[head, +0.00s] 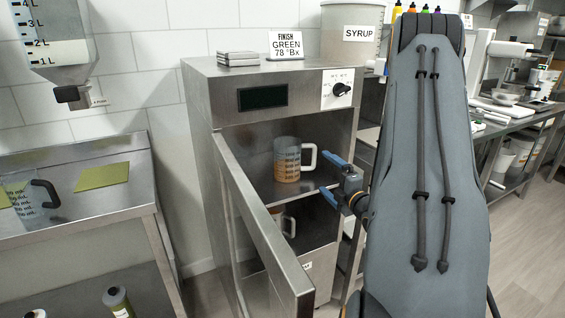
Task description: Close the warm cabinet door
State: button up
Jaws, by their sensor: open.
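The warm cabinet (203,110) is a steel box in the middle of the head view, with a dark display and a knob on its top front. Its door (262,225) stands wide open, swung out to the left toward me. Inside, a measuring jug (287,165) with a white handle and orange-brown contents stands on the shelf (262,178). A second jug (283,218) sits lower, partly hidden behind the door. My gripper (331,177) is open, with blue fingers, in front of the right side of the cabinet opening. It appears empty and apart from the door.
A steel counter (135,205) with green mats and a clear jug (30,200) stands at left, below a hanging funnel (65,45). A syrup tub (352,55) stands behind the cabinet's right side. A long worktop (480,125) runs along the right. Floor shows at far right.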

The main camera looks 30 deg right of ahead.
aim_at(292, 292)
jog(key=k, duration=1.5)
